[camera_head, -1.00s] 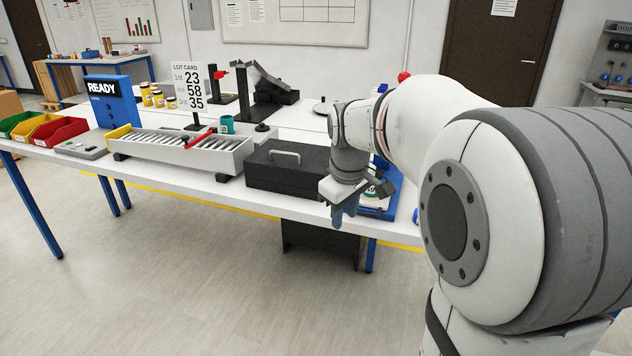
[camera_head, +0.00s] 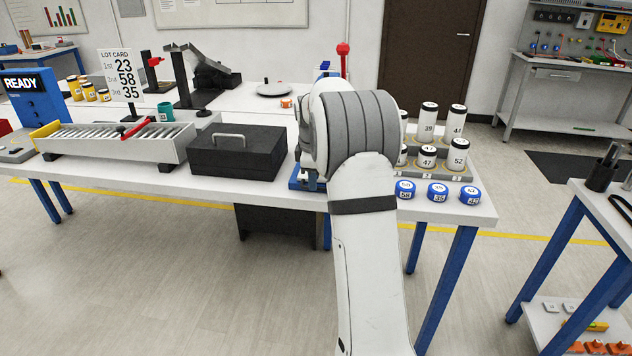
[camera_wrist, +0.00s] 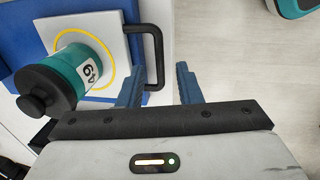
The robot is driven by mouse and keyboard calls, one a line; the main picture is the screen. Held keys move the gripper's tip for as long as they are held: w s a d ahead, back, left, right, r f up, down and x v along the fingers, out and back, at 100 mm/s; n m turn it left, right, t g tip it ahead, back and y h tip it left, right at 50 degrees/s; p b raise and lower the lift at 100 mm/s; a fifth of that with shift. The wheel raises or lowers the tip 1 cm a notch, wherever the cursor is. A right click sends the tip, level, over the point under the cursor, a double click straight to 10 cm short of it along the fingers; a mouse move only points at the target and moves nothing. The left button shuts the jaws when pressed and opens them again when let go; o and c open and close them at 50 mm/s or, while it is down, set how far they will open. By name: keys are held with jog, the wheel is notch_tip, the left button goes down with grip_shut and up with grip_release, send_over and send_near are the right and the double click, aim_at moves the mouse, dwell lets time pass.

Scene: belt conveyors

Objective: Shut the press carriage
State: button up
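The press carriage (camera_wrist: 116,18) is a white plate with a yellow ring on a blue base, seen at upper left in the wrist view. A teal canister (camera_wrist: 85,68) with a black knobbed top and a label that looks like 49 stands on it. The carriage's black handle (camera_wrist: 157,45) sticks out to the right. My gripper (camera_wrist: 160,75) is open, its two blue fingers either side of the handle's bar in the picture. I cannot tell whether they touch it. In the head view my arm hides the gripper and most of the press; part of its blue base (camera_head: 297,184) shows.
A black box (camera_head: 238,162) with a grey handle stands left of the press. Numbered canisters (camera_head: 427,158) and blue-rimmed pucks (camera_head: 438,192) stand to its right. A roller tray (camera_head: 110,142) is farther left. Floor in front of the bench is clear.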

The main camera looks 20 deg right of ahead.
jog(key=shift+w+f, duration=0.15)
jog(key=shift+f, duration=0.75)
jog(key=shift+c, duration=0.4)
grip_shut()
